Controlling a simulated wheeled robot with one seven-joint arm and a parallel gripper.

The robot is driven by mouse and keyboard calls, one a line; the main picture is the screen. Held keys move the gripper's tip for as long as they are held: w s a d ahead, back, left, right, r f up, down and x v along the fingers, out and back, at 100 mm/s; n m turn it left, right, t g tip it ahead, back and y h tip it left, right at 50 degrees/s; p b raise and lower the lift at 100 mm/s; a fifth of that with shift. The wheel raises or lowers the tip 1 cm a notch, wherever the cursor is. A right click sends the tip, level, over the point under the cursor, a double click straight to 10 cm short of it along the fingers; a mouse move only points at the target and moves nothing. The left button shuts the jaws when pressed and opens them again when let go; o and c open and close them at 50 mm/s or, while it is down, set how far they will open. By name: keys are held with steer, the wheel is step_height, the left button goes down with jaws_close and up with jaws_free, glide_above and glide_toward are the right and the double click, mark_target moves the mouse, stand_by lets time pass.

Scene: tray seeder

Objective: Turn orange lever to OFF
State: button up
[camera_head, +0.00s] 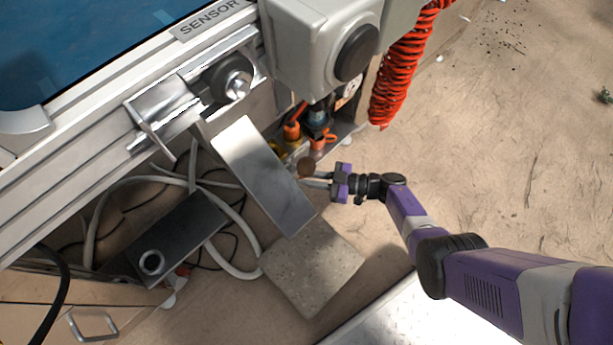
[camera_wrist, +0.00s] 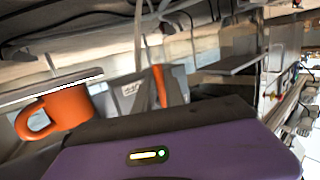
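In the head view, small orange parts sit among fittings under the grey housing: one on the right (camera_head: 323,139) and one on the left (camera_head: 292,131). I cannot tell for certain which is the lever, nor read its position. My gripper (camera_head: 316,180) is just below them, pointing left, beside a brown round knob (camera_head: 306,167). Its fingertips are partly hidden, so their opening is unclear. In the wrist view, my purple gripper body fills the bottom and its fingers do not show. A narrow upright orange piece (camera_wrist: 159,86) stands before a grey box.
An orange mug-shaped object with a loop (camera_wrist: 55,110) shows at left in the wrist view. In the head view, a tilted metal plate (camera_head: 262,172) lies left of my gripper. A coiled red hose (camera_head: 400,75) hangs at upper right. The floor at right is mostly clear.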

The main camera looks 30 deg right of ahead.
steer(key=shift+o, duration=0.2)
steer(key=p+v, duration=0.2)
steer(key=v, duration=0.6)
steer(key=shift+p, duration=0.3)
steer(key=shift+f, duration=0.1)
